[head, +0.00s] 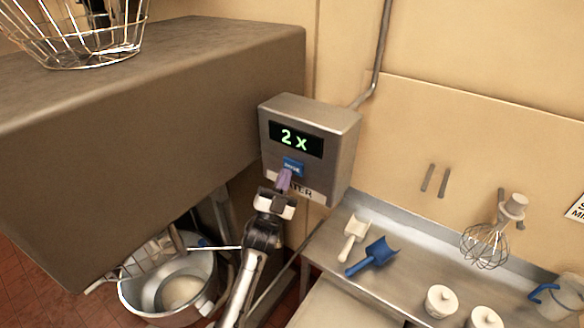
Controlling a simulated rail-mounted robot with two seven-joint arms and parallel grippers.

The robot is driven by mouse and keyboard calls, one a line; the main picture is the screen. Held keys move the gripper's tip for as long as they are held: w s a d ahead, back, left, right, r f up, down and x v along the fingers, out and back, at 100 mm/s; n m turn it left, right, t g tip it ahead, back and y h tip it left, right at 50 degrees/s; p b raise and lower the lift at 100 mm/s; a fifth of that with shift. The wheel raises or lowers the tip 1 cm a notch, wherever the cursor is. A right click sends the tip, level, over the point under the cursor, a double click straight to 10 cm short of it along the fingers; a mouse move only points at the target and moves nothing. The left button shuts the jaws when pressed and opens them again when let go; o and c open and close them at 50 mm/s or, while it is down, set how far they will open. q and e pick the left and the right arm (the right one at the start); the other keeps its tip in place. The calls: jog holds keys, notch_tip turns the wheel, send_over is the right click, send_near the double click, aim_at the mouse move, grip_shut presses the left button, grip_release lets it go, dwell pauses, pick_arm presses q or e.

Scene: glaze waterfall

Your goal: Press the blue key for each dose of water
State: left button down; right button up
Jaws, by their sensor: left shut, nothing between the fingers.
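A grey metal water box (338,139) is mounted on the wall, and its display (295,139) reads "2 x" in green. The blue key (292,165) is below the display, above a partly covered label ending in "TER". My left gripper (284,180) is shut and empty, with its purple-tipped fingers just below the key, overlapping its lower edge. I cannot tell whether the fingertips touch the key. A metal bowl (128,296) with pale contents stands low at the left. My right gripper is not in view.
A large brown-grey block (150,130) fills the left, with a wire basket (80,40) above it. At right, a metal counter (420,258) holds a white scoop (354,230), a blue scoop (374,254), lidded jars (441,300) and a whisk (486,245).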

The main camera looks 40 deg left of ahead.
pick_arm(q)
jog(key=shift+w, duration=0.2)
dwell(0.6)
jog(key=shift+w+b, duration=0.25)
jog(key=shift+b, duration=0.05)
jog(key=shift+w, duration=0.3)
dwell(0.5)
jog(key=shift+w+b, duration=0.2)
jog(key=shift+b, duration=0.1)
jog(key=shift+s, duration=0.2)
dwell(0.3)
jog(key=shift+s+p, duration=0.45)
jog(key=shift+s, duration=0.3)
